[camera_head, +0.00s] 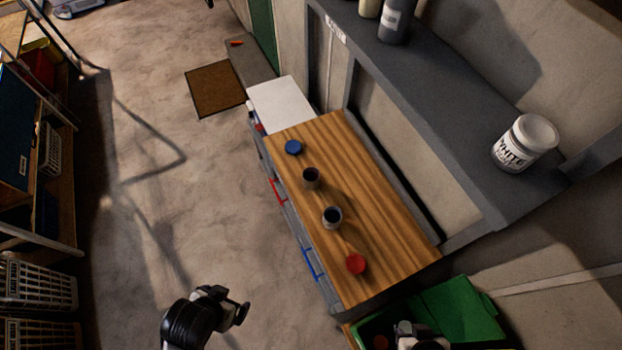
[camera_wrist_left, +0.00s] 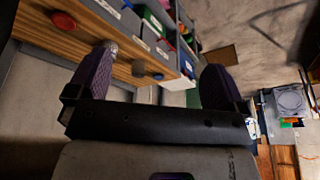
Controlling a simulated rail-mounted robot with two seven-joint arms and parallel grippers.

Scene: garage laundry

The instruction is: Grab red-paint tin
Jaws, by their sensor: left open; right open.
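The red-paint tin (camera_head: 356,264) stands on the near end of the wooden worktop (camera_head: 390,225), its red top facing up. It also shows at the upper left of the left wrist view (camera_wrist_left: 64,20), beyond one finger. My left gripper (camera_head: 240,312) is left of the worktop, over the floor and apart from the tin. In the left wrist view its two purple fingers (camera_wrist_left: 158,75) are spread with nothing between them in its grasp. My right gripper (camera_head: 418,338) is at the bottom edge, by the green bin, partly cut off and away from the tin.
Two grey-sided tins (camera_head: 332,217) (camera_head: 311,178) and a blue tin (camera_head: 293,147) stand farther along the worktop. A green bin (camera_head: 455,305) is at its near end. A grey shelf (camera_head: 450,130) with a white tub (camera_head: 525,142) runs along the right. Floor left of the worktop is clear.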

